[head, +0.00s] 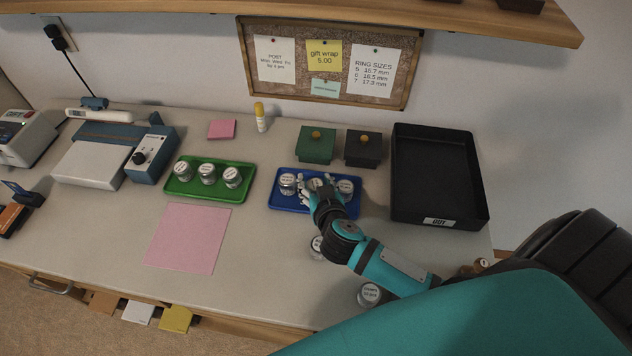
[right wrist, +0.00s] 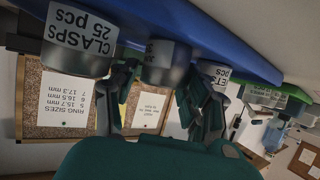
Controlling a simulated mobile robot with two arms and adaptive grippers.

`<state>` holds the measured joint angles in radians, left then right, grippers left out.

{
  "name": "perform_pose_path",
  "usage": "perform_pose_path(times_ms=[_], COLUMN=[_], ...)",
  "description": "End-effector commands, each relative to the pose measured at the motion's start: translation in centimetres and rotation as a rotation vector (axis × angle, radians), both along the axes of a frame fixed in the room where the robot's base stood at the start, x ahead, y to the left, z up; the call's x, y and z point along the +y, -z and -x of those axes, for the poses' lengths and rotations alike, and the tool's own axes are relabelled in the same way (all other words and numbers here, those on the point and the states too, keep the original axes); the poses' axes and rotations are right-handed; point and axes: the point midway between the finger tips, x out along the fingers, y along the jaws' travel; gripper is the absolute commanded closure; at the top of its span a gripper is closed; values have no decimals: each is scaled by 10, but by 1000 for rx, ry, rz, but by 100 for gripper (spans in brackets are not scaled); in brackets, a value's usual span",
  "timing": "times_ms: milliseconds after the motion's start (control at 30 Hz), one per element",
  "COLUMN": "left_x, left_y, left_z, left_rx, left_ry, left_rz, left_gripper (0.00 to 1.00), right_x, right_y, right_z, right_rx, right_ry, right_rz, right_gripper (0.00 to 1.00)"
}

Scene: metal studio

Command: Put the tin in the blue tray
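The blue tray (head: 286,203) lies flat on the bench, right of centre. A labelled tin (head: 287,183) stands at its left end and another tin (head: 344,187) at its right end. My right gripper (head: 317,181) is down at the tray's middle, with its fingers on either side of a middle tin (head: 316,184). In the upside-down right wrist view this tin (right wrist: 166,66) shows between the fingers, close to the tray (right wrist: 190,28). I cannot tell whether the fingers press on it. A tin marked CLASPS (right wrist: 73,42) is beside it. My left gripper is out of view.
A green tray (head: 212,194) with several tins stands to the left. Two lidded boxes, green (head: 316,148) and black (head: 362,152), stand behind. A black OUT tray (head: 438,170) is at right. Two loose tins (head: 369,294) (head: 317,252) stand in front, near my arm.

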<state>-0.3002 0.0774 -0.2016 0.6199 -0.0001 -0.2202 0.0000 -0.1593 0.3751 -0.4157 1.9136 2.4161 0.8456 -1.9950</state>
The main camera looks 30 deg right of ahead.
Motion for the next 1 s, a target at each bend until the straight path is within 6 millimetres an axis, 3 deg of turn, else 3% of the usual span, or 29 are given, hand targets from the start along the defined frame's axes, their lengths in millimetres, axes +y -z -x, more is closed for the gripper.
perform_pose_path(times_ms=[267,700,1000], left_x=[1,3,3], left_y=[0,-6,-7], left_z=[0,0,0], left_rx=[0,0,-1], left_ry=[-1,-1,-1], left_rz=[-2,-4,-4], left_gripper=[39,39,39], right_x=[2,22,28], right_y=[-6,-39,-49], right_z=[9,87,108], right_rx=[2,2,0], right_ry=[-1,-1,0], right_rz=[0,-1,-1], right_gripper=[52,52,52])
